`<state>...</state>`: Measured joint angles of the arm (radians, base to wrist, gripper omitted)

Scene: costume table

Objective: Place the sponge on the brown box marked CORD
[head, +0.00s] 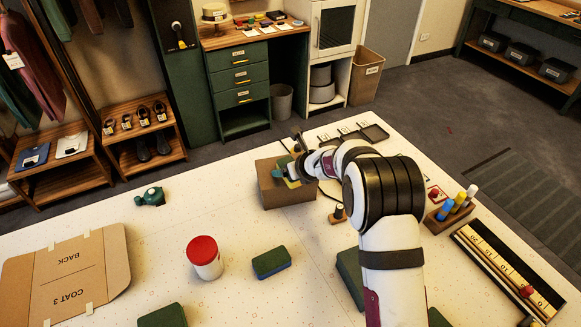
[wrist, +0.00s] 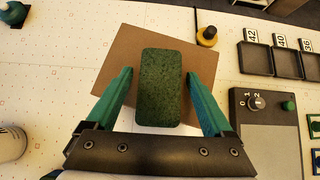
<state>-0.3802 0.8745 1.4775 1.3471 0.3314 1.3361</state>
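The brown box (head: 287,192) stands on the table just left of my arm; no CORD marking is readable on it. In the wrist view its top (wrist: 117,55) shows around a sponge (wrist: 161,88) with a dark green, rough upper face. The sponge appears to lie on the box, roughly centred. My gripper (wrist: 159,78) is over the box with its teal fingers on either side of the sponge, a narrow gap showing at each side. In the head view the gripper (head: 292,171) partly hides the sponge, and a bit of yellow shows there.
A blue block with a green top (head: 271,262) and a red-lidded jar (head: 204,257) stand in front of the box. A flat cardboard piece (head: 66,273) lies at left. A small dark-based peg (head: 338,214) stands close to the box. Trays (head: 375,132) lie behind.

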